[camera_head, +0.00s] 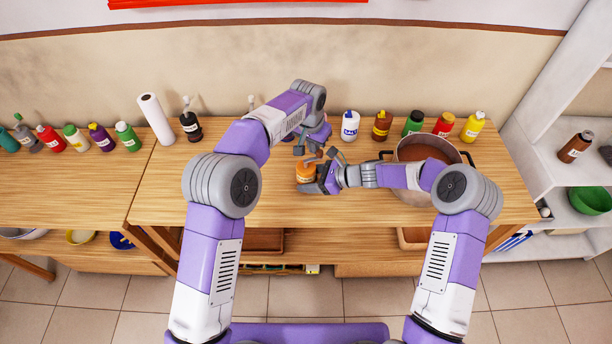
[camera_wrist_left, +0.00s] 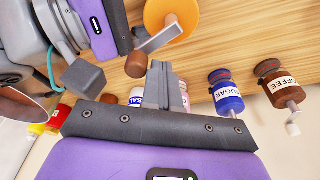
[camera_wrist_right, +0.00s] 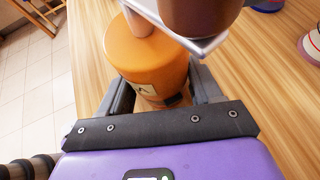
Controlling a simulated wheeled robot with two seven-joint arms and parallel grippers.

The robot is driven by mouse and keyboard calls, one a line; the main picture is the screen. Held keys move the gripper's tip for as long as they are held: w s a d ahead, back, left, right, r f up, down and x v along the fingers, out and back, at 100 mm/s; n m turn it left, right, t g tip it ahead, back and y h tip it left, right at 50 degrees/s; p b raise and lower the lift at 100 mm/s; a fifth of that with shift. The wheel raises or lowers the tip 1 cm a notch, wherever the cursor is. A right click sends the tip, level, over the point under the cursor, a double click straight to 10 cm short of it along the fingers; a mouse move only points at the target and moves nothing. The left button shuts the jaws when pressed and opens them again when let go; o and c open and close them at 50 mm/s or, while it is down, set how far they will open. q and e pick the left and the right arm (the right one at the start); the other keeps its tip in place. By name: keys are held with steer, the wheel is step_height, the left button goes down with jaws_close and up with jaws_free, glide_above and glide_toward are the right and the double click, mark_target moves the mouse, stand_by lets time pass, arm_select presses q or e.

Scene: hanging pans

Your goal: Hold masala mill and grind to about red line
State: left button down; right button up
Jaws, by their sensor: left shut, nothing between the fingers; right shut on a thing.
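The orange masala mill (camera_head: 305,174) stands on the wooden counter, with part of its label showing in the right wrist view (camera_wrist_right: 155,70). On its top is a metal crank (camera_wrist_left: 160,40) with a brown knob (camera_wrist_left: 136,65), also large at the top of the right wrist view (camera_wrist_right: 200,14). My right gripper (camera_wrist_right: 162,92) is shut around the mill body from the right. My left gripper (camera_wrist_left: 161,70) is shut and empty, its fingertips close beside the knob; whether they touch it I cannot tell. No red line on the mill is visible to me.
A large pot (camera_head: 427,148) stands right of the mill. Along the wall stand a salt jar (camera_head: 350,126), a brown jar (camera_head: 381,126) and several bottles. A sugar jar (camera_wrist_left: 227,92) and a coffee jar (camera_wrist_left: 279,82) show in the left wrist view. Counter left of the mill is clear.

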mark_target(321, 153)
arm_select(q)
steer(key=shift+s+d, duration=0.1)
steer(key=shift+d, duration=0.1)
steer(key=shift+s+d, duration=0.2)
steer(key=shift+d, duration=0.05)
steer(key=shift+s+d, duration=0.15)
steer(key=shift+s, duration=0.05)
stand_by(0.5)
steer(key=shift+s+d, duration=0.1)
steer(key=shift+s, duration=0.05)
steer(key=shift+s+d, duration=0.1)
steer(key=shift+s, duration=0.1)
stand_by(0.4)
steer(key=shift+s+d, duration=0.1)
steer(key=shift+s, duration=0.1)
steer(key=shift+s, duration=0.2)
stand_by(0.4)
steer(key=shift+s+d, duration=0.1)
steer(key=shift+s, duration=0.15)
